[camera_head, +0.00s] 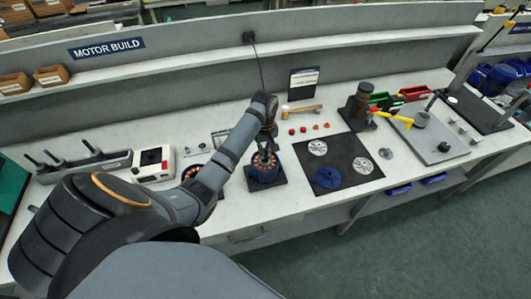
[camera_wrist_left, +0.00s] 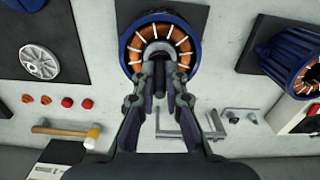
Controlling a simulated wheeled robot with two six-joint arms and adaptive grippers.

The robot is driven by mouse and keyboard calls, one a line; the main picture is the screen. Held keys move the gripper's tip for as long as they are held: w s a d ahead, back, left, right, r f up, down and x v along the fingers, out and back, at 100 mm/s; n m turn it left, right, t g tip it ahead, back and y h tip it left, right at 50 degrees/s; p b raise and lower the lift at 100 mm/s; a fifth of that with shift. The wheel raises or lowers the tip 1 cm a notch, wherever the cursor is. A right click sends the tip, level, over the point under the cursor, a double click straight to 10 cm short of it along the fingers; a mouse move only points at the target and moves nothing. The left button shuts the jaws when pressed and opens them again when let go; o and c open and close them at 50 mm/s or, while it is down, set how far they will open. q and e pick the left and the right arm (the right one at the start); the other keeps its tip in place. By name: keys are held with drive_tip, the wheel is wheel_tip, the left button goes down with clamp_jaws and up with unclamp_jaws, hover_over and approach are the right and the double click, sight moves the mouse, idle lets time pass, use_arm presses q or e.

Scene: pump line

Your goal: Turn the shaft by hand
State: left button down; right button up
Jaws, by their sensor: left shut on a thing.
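A blue motor housing with orange copper windings (camera_wrist_left: 162,52) stands on a dark square plate (camera_head: 283,177) at the middle of the bench; it also shows in the head view (camera_head: 264,174). A dark shaft (camera_wrist_left: 160,75) rises from the centre of the windings. My left gripper (camera_wrist_left: 160,90) is above the motor, with its fingers closed on the shaft from both sides. In the head view the left gripper (camera_head: 265,150) hides the top of the shaft. My right gripper is not in view.
A second wound motor (camera_wrist_left: 293,62) stands to the left in the head view, partly behind my arm. A black mat (camera_head: 338,170) with metal discs and a blue part lies to the right. A hammer (camera_head: 303,110) and small red parts lie behind. A press (camera_head: 362,106) stands further right.

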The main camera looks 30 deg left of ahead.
use_arm(q)
drive_tip(key=shift+r+n+p, duration=0.15)
drive_tip(key=shift+n+p, duration=1.25)
drive_tip(key=shift+p, duration=0.2)
drive_tip(key=shift+r+n+p, duration=0.15)
drive_tip(key=shift+n+p, duration=1.25)
drive_tip(key=shift+p, duration=0.15)
drive_tip(key=shift+f+n+p, duration=0.1)
drive_tip(key=shift+n+p, duration=0.3)
drive_tip(key=shift+n, duration=0.2)
drive_tip(key=shift+f, duration=0.15)
